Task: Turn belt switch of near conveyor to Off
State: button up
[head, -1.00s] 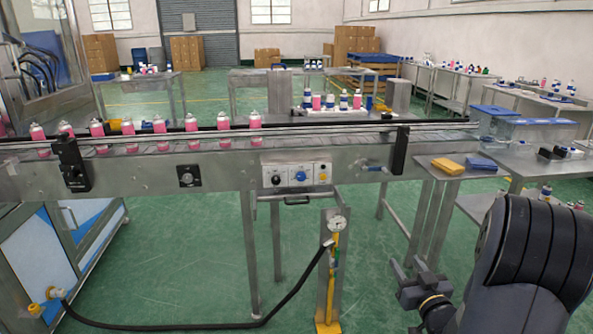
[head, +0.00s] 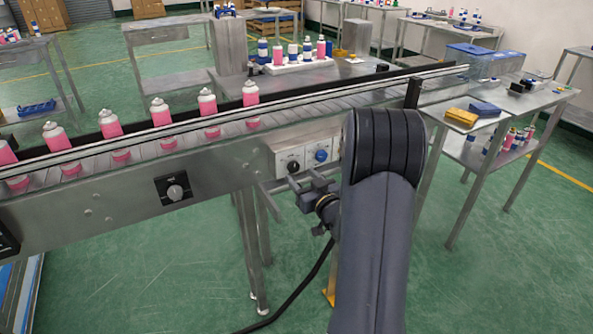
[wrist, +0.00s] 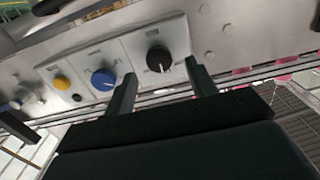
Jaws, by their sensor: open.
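The near conveyor (head: 110,205) has a pale control panel (head: 270,160) on its front side. A black rotary knob (head: 293,166) and a blue knob (head: 321,155) sit on it. Their labels are too small to read, so I cannot tell which is the belt switch. My gripper (head: 304,180) is open and empty just in front of the panel. In the wrist view the black knob (wrist: 159,60) appears between my fingertips (wrist: 160,72), with a light mark on its face; contact cannot be told. The blue knob (wrist: 103,79) is to its left there.
Pink cans (head: 160,112) stand on the belt. A yellow button (wrist: 61,83) shows beyond the blue knob in the wrist view. A side table (head: 500,105) holds yellow and blue items at right.

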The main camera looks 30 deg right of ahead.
aim_at(295, 168)
jog(key=shift+w, duration=2)
jog(key=shift+c, duration=0.3)
jog(key=c, duration=0.9)
